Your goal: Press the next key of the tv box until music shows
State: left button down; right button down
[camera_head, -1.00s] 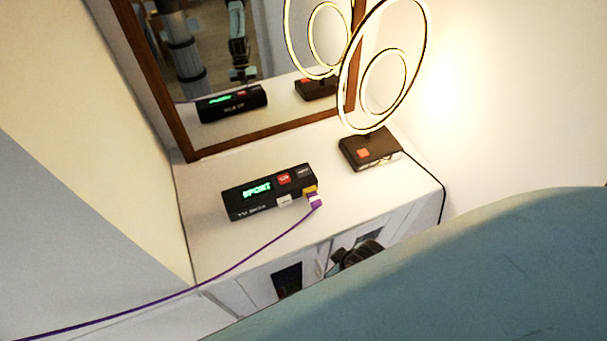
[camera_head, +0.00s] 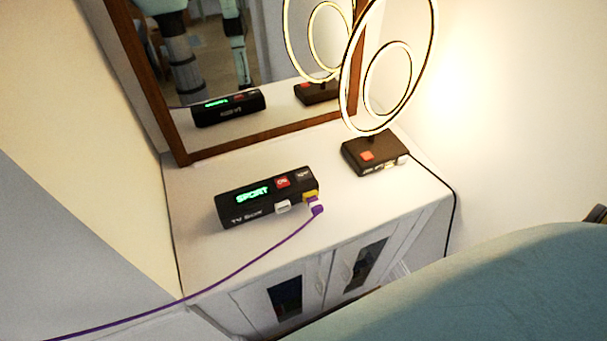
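The tv box (camera_head: 229,210) is a black bar on the white cabinet top, its lit green display (camera_head: 252,195) reading SPORT. On its top are a red key (camera_head: 282,181) and a dark key (camera_head: 303,174) with a small label I cannot read. A white piece (camera_head: 283,206) and a yellow piece (camera_head: 311,196) sit at its front side. A purple cable (camera_head: 240,264) runs from the yellow piece's end to the lower left. No gripper is near the box. A dark part at the right edge may belong to my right gripper; its fingers are hidden. My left gripper is out of view.
A lit ring lamp (camera_head: 374,153) with an orange button on its dark base stands right of the box. A brown-framed mirror (camera_head: 259,135) behind reflects both. My large teal part fills the lower right.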

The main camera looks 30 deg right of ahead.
aim_at(301, 176)
jog(key=k, duration=1)
jog(key=u, duration=1.2)
jog(key=i, duration=1.05)
jog(key=z, duration=1.45)
